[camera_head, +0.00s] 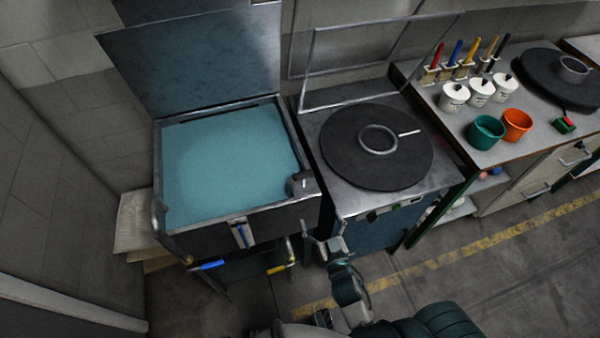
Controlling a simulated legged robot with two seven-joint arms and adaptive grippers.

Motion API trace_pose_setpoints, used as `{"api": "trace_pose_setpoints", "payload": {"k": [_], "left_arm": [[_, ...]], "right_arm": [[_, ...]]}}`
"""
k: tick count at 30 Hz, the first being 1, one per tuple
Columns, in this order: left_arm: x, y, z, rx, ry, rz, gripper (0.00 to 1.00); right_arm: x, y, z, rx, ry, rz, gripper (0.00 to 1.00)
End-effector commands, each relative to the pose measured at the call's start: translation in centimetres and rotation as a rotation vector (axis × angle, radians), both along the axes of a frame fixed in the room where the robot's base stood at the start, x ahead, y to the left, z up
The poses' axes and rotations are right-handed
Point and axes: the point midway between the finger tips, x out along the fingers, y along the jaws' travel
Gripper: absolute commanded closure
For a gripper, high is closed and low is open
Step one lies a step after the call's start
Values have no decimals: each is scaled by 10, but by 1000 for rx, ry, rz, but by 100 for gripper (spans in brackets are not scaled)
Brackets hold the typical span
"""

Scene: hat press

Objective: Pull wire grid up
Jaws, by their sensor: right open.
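No wire mesh can be made out clearly. An open metal tub (291,150) at the left holds a flat teal surface (230,160), and anything beneath it is hidden. A dark block (302,184) sits at its front right corner. A thin upright wire frame (306,62) stands behind the black round plate (340,140) on the middle unit. My right gripper (324,232) is open and empty, in front of the gap between the tub and the middle unit, apart from the wire frame. My left gripper is not in view.
The tub's lid (195,62) stands raised at the back. Below the tub are a blue handle (212,265) and a yellow handle (276,270). A bench on the right carries brushes, white pots, a green cup (486,132) and an orange cup (516,124).

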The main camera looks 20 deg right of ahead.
Motion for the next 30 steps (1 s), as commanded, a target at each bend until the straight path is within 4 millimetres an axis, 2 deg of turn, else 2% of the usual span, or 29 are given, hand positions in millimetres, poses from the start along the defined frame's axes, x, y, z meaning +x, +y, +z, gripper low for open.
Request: {"api": "trace_pose_setpoints", "payload": {"k": [9, 18, 24, 30], "left_arm": [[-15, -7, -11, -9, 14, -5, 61], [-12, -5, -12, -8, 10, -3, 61], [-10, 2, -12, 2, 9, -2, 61], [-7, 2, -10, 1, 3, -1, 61]], "right_arm": [[73, 7, 2, -7, -2, 1, 4], [136, 8, 1, -6, 2, -1, 4], [156, 8, 0, -4, 4, 0, 4], [160, 8, -1, -4, 5, 0, 4]]}}
